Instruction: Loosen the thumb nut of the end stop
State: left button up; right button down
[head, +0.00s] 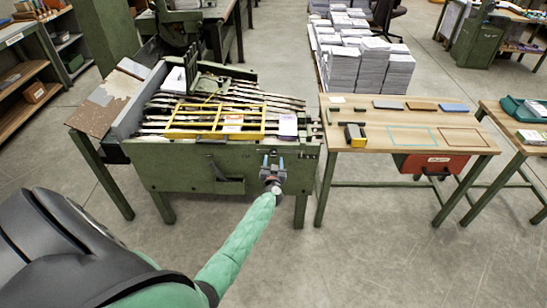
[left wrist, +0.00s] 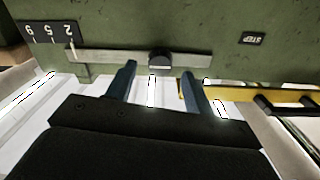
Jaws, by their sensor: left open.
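The thumb nut (left wrist: 160,61) is a small dark round knob on a flat pale metal bar (left wrist: 105,57), against a green panel in the left wrist view. My left gripper (left wrist: 159,72) is open, with one blue-grey finger on each side of the nut's line. Bare gaps show between the nut and both fingers; I cannot tell how deep the tips reach. In the head view my left gripper (head: 272,162) is at the right part of the green machine's (head: 215,172) front panel, and the nut is hidden or too small to tell. My right gripper is not in view.
A dark scale plate (left wrist: 50,32) and a small label (left wrist: 253,39) are on the panel. A yellow frame (head: 217,105) lies on the machine's top. A wooden table (head: 375,137) stands to the right, with paper stacks (head: 358,66) behind. The floor in front is clear.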

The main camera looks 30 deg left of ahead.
aim_at(274, 155)
pick_arm(q)
jog(key=shift+x, duration=1.6)
jog(key=shift+c, duration=0.4)
jog(key=c, duration=0.9)
